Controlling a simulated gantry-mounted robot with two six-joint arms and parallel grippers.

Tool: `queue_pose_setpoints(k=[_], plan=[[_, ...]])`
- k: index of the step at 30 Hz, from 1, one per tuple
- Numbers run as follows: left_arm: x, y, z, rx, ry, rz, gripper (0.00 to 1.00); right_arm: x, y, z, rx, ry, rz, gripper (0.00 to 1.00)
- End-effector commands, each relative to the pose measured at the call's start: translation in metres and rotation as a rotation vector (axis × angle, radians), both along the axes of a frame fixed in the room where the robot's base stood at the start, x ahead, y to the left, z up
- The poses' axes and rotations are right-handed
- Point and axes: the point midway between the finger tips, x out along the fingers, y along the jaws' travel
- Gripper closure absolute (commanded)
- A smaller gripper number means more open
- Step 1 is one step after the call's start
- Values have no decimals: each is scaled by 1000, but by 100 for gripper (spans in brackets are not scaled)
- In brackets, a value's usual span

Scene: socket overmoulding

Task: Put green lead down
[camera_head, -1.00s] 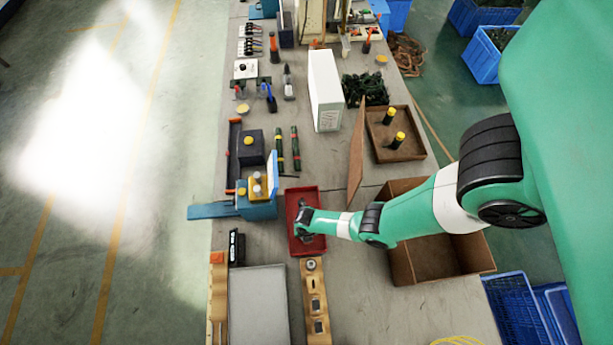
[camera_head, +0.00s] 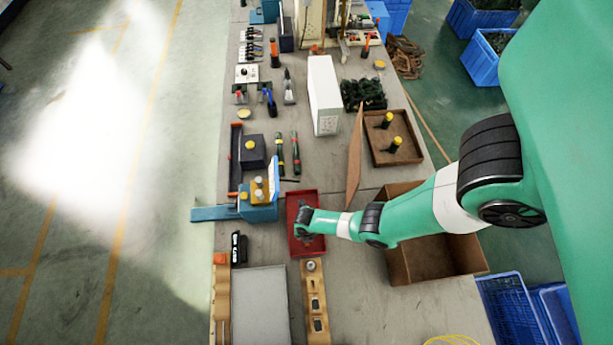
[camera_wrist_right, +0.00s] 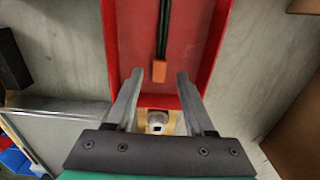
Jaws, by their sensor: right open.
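A thin dark green lead with an orange end (camera_wrist_right: 159,72) lies lengthwise in the red tray (camera_wrist_right: 118,25) in the right wrist view. My right gripper (camera_wrist_right: 161,82) is open above the near end of the tray, its two fingers apart on either side of the orange end, with nothing clamped between them. In the head view the red tray (camera_head: 312,194) is at the middle of the bench, and my right gripper (camera_head: 302,222) covers much of it, so the lead is hidden there. My left gripper is not in view.
A wooden fixture (camera_head: 313,292) stands just in front of the tray, beside a grey panel (camera_head: 260,305). A blue fixture (camera_head: 260,212) is at the tray's left. An open cardboard box (camera_head: 430,262) is at the right under my arm. A brown divider (camera_head: 355,160) stands behind.

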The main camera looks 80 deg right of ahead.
Motion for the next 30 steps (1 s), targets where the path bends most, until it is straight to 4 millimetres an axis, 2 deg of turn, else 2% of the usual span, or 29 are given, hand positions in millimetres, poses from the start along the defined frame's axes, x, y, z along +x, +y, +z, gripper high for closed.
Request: queue_pose_setpoints(k=[1,3,6,10,14,26,28,30], plan=[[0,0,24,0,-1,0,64,0,0,24,0,0,0,46],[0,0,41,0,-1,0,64,0,0,41,0,0,0,46],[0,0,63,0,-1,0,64,0,0,63,0,0,0,46],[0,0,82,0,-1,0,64,0,1,82,0,0,0,46],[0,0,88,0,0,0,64,0,1,88,0,0,0,46],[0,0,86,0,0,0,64,1,0,86,0,-3,-2,46],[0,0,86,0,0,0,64,14,-2,91,-6,-28,-17,46],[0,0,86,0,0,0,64,42,-7,104,-17,-89,-58,46]])
